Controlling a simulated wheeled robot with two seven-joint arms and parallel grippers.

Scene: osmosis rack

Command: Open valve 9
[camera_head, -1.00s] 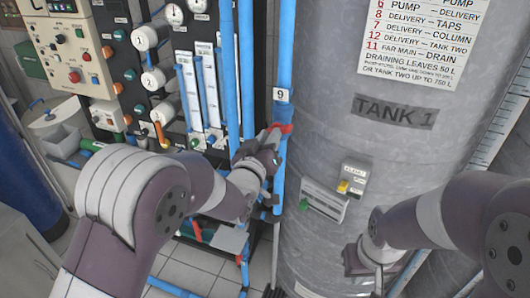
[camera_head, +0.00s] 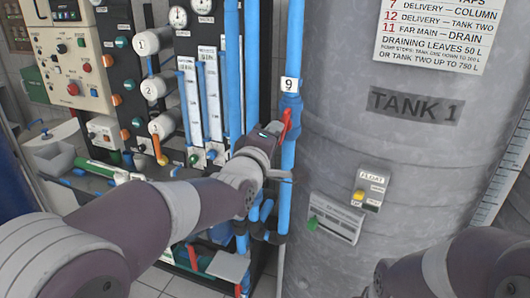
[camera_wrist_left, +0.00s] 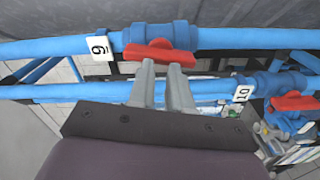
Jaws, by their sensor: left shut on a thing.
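Valve 9 is on a vertical blue pipe (camera_head: 287,200) left of the grey tank, under a white "9" tag (camera_head: 289,85). Its red handle (camera_head: 286,122) lies roughly along the pipe; the left wrist view also shows the handle (camera_wrist_left: 160,53) lengthwise on the blue valve body. My left gripper (camera_head: 279,140) is at the handle from the left. In the left wrist view its two grey fingers (camera_wrist_left: 164,66) are shut on the handle, tips partly hidden by it. My right arm is at the lower right; its gripper (camera_head: 372,290) is mostly cut off by the bottom edge.
A second red-handled valve (camera_wrist_left: 292,102) is beside the "10" tag (camera_wrist_left: 243,90). Tank 1 (camera_head: 400,150) stands close on the right, with a float box (camera_head: 370,188) on its side. Blue pipes (camera_head: 232,70) and a gauge panel (camera_head: 195,40) are on the left.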

